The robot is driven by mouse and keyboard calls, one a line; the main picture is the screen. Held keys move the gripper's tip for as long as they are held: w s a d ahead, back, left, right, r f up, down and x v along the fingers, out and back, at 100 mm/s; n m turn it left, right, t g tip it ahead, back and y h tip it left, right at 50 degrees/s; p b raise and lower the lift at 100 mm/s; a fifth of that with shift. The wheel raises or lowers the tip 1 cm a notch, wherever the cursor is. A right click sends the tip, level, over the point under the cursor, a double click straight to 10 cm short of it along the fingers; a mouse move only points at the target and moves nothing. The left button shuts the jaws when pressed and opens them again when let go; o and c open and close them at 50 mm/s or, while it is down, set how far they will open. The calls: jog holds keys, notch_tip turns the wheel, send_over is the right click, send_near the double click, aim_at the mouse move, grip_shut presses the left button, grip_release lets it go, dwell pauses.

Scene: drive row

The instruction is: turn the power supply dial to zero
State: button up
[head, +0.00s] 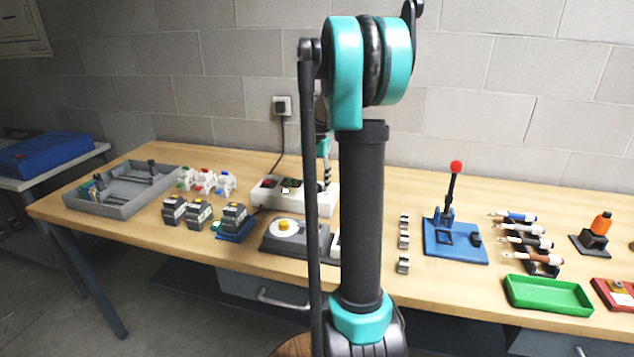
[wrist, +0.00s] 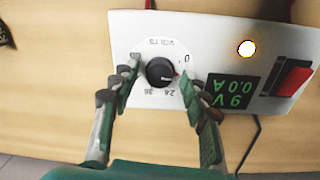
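The power supply is a white box (head: 322,203) on the bench, partly hidden by my arm in the head view. In the wrist view its panel (wrist: 215,30) appears upside down. Its black round dial (wrist: 160,72) sits on a pale scale plate marked VOLTS. The display (wrist: 232,92) reads 9V and 0.0A. My gripper (wrist: 160,76) is open, with one finger on each side of the dial and a small gap showing on both sides. In the head view my gripper (head: 326,178) is mostly hidden.
A lit lamp (wrist: 246,48) and red switch (wrist: 293,78) are on the panel right of the dial. In the head view, a grey device with a round plate (head: 290,232) stands in front of the supply. A blue-based lever press (head: 455,240) stands to the right.

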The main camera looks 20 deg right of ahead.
grip_shut()
jog(key=shift+n, duration=3.5)
jog(key=shift+o, duration=1)
grip_release()
